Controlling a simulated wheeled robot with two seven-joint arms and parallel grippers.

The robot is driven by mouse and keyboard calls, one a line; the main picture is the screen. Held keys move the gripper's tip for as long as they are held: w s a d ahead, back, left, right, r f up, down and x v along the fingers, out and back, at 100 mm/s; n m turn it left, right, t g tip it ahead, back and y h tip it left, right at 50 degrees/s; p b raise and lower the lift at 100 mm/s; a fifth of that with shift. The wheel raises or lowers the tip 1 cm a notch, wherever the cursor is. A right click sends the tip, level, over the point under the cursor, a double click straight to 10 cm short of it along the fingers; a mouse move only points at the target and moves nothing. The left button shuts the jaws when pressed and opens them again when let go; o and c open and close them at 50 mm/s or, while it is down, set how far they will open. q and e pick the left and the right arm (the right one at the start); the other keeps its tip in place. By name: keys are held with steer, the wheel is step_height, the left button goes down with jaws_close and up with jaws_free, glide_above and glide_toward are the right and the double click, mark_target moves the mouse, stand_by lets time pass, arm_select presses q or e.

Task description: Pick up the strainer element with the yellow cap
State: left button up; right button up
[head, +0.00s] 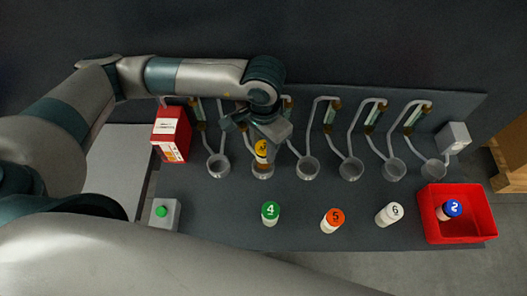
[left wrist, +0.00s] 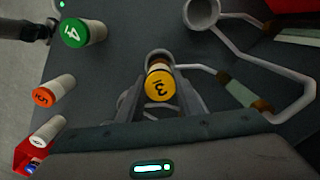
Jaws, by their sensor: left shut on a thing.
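The strainer element with the yellow cap (head: 261,148), marked 3, stands in or just over the second cup from the left (head: 262,171) in the head view. Its brownish body shows below the cap. My left gripper (head: 259,133) reaches it from above and is shut on it. In the left wrist view the yellow cap (left wrist: 162,85) sits between the two fingers, with a grey cup rim behind it. I cannot tell whether its lower end is inside the cup. My right gripper is not clearly seen.
Green 4 (head: 270,213), orange 5 (head: 332,220) and white 6 (head: 389,213) elements stand in front. A red bin (head: 482,236) at right holds a blue-capped element (head: 449,209). A red box (head: 170,135) and green button (head: 161,211) are at left. Tubes line the back.

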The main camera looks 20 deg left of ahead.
arm_select(q)
steer(key=s+d+r, duration=0.7)
steer(key=s+d, duration=0.1)
steer(key=shift+d, duration=0.25)
stand_by(0.4)
steer(key=shift+r+p, duration=0.35)
steer(key=shift+r, duration=2.1)
